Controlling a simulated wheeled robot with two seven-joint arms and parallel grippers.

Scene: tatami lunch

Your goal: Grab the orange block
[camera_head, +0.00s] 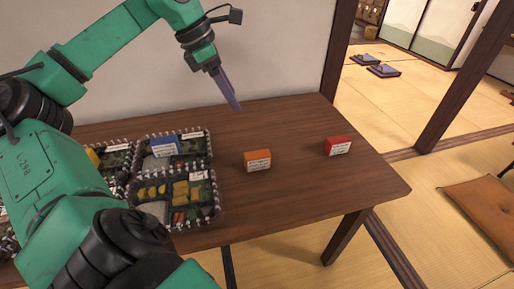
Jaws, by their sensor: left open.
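The orange block (257,161) stands on the brown wooden table (310,195), right of the lunch boxes, with a white label on its front. My left gripper (237,106) is above the back part of the table, behind and a little left of the orange block, and apart from it. It is open, its fingers point down, and nothing shows between them. My right gripper is not in view.
A red block (338,146) stands to the right of the orange one. Several lunch boxes (217,205) fill the table's left, with a blue block (165,147) on one. The wall (285,50) rises behind the table. The table's right end is clear.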

